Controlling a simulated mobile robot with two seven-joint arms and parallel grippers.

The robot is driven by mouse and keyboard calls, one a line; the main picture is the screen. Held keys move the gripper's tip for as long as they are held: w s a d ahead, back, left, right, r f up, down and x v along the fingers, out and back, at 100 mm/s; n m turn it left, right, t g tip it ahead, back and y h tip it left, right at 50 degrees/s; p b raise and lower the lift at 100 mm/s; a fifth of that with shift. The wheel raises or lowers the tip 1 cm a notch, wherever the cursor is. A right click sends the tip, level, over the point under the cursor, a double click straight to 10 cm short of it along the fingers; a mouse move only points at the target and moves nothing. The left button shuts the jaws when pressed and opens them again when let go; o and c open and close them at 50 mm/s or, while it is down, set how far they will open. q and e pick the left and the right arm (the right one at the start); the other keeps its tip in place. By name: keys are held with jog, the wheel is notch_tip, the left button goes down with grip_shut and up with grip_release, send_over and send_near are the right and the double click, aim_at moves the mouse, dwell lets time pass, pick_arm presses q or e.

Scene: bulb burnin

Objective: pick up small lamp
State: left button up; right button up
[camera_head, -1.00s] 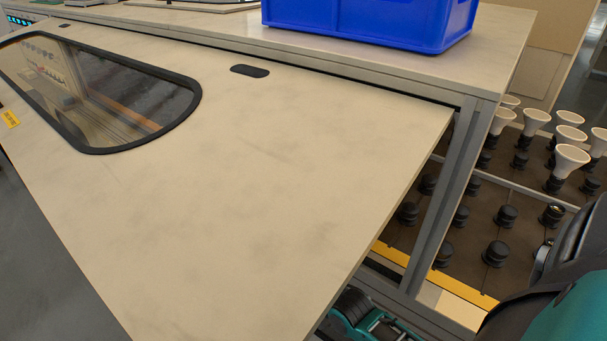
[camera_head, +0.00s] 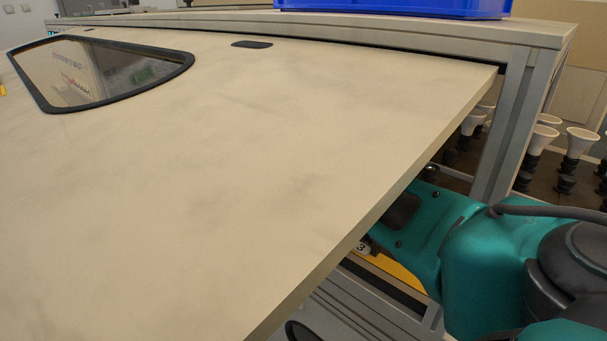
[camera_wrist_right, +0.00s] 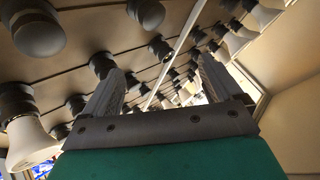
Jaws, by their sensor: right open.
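My right gripper (camera_wrist_right: 162,66) shows in the right wrist view with its two fingers apart and nothing visible between them. It is among rows of dark sockets on a brown panel. A small round lamp (camera_wrist_right: 38,32) sits in a socket at the top left of that view, and another small rounded lamp (camera_wrist_right: 147,13) is at the top middle. Both are apart from the fingers. In the head view my teal right arm is at the right, and its gripper is hidden below the tabletop edge. My left gripper is not in view.
Flared white lamps stand in sockets, one at the left of the wrist view (camera_wrist_right: 30,142) and several behind the table leg in the head view (camera_head: 579,142). The bare tabletop (camera_head: 270,160) and metal leg (camera_head: 512,125) border my right arm. A blue crate (camera_head: 395,6) stands behind.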

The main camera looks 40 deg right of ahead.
jog(key=w+a+n+t+y, duration=0.1)
jog(key=w+a+y, duration=0.2)
jog(key=a, duration=0.2)
jog(key=w+a+r+n+t+y, duration=0.1)
jog(key=w+a+y, duration=0.2)
jog(key=a, duration=0.2)
jog(key=w+a+r+n+t+y+b, duration=0.1)
jog(key=w+a+y, duration=0.2)
jog(key=a, duration=0.2)
jog(key=shift+a+n, duration=0.3)
jog(key=shift+a+f, duration=0.15)
jog(key=shift+f, duration=0.7)
notch_tip(320, 180, down, 5)
jog(key=shift+f+b, duration=0.2)
jog(key=shift+b, duration=0.7)
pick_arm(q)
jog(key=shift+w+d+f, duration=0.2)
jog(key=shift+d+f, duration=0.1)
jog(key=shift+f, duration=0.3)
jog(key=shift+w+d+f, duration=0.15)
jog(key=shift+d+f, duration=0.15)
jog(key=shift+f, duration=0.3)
pick_arm(e)
jog(key=shift+r, duration=0.1)
jog(key=c, duration=1.1)
